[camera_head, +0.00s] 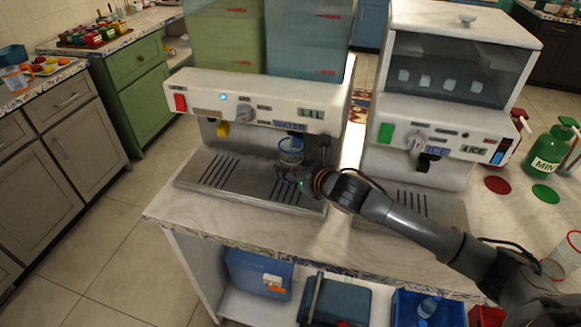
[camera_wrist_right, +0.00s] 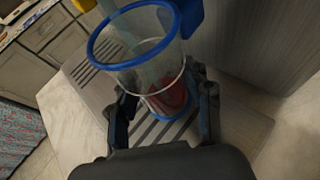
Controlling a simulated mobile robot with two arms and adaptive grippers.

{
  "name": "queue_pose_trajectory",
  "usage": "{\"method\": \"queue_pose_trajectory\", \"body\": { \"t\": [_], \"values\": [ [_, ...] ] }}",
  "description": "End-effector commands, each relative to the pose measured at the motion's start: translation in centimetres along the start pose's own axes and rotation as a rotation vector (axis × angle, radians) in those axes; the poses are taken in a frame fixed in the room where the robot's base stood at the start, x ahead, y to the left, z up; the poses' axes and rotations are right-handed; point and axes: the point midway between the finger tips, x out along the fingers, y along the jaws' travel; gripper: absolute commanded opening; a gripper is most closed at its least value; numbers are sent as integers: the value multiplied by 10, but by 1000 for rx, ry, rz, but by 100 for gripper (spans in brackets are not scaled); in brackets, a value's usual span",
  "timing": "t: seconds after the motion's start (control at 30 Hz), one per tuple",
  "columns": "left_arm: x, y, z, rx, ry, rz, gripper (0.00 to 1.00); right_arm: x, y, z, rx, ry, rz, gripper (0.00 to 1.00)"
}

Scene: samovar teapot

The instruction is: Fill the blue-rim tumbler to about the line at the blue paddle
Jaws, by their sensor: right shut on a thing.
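The clear blue-rim tumbler (camera_head: 290,152) is under the dispenser's water outlet, above the slotted drip tray. In the right wrist view the tumbler (camera_wrist_right: 150,78) shows its blue rim, a pale line around its wall and a red patch low inside. My right gripper (camera_head: 296,174) is shut on the tumbler; its fingers (camera_wrist_right: 163,108) are on either side of the lower wall. The blue paddle (camera_wrist_right: 190,14) is just behind the rim. A pale bluish streak shows inside the tumbler; I cannot tell whether it is pouring water. The water level is unclear. My left gripper is not in view.
The drink dispenser (camera_head: 255,100) has a yellow paddle (camera_head: 223,128) at left, a knob (camera_head: 244,112) and a red switch (camera_head: 180,102). The ice machine (camera_head: 440,130) stands at right. A green bottle (camera_head: 548,150) is at far right. The front-left counter is clear.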

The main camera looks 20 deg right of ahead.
Motion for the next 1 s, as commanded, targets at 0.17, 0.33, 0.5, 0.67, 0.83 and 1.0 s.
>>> {"method": "queue_pose_trajectory", "body": {
  "t": [0.17,0.33,0.5,0.67,0.83,1.0],
  "values": [
    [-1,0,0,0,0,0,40,3,-5,3,2,-1,-4,13],
    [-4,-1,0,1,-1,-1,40,-1,-2,3,0,-2,-5,13],
    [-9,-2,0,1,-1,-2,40,-7,7,0,1,-1,-3,13],
    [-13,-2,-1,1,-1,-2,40,-13,15,-4,2,0,-2,13],
    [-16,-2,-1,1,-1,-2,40,-19,23,-7,2,0,-1,13],
    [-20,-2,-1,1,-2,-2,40,-25,30,-10,1,-1,-1,13]
  ]
}}
